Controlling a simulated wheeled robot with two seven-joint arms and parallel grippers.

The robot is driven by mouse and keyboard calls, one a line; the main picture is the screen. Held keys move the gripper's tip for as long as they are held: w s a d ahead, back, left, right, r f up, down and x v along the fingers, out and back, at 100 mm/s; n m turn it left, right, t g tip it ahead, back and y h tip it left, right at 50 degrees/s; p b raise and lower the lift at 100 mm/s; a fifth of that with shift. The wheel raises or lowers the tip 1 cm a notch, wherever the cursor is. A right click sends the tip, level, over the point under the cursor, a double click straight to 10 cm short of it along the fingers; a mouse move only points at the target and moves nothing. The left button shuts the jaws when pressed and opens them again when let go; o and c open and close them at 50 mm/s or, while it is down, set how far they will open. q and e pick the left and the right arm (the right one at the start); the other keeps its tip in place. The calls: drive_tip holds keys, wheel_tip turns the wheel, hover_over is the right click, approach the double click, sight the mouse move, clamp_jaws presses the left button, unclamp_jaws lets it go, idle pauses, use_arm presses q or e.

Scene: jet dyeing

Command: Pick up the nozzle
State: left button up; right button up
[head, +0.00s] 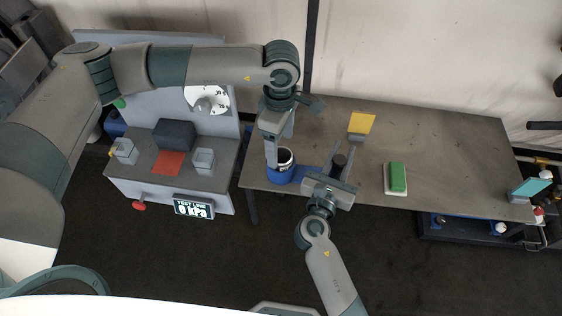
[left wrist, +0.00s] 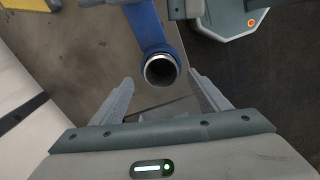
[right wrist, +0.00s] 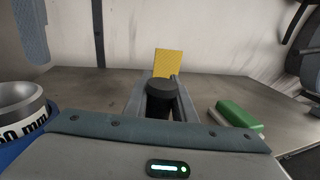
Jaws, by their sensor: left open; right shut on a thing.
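What looks like the nozzle (head: 285,158) is a hollow metal cylinder in a round blue body (head: 280,175) at the table's left front. Its lettering in the right wrist view (right wrist: 22,100) is partly cut off, ending in "mm". My left gripper (left wrist: 162,82) is open, its fingers on either side of the round opening in the left wrist view; I see no contact. My right gripper (right wrist: 160,98) is shut on a black round-topped piece (right wrist: 162,88), upright between its fingers. A blue arm (head: 308,173) runs from the round body toward that gripper; whether they join is hidden.
A yellow block (head: 361,124) stands behind the right gripper. A green-and-white block (head: 396,178) lies to the right on the table (head: 450,150). A machine with a dial (head: 207,100) and pressure display (head: 194,208) stands left. The table's right half is mostly clear.

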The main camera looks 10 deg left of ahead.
sight(281, 155)
use_arm(q)
drive_tip(key=shift+s+d+f, duration=0.15)
drive_tip(key=shift+f, duration=1.75)
drive_tip(key=c, duration=1.5)
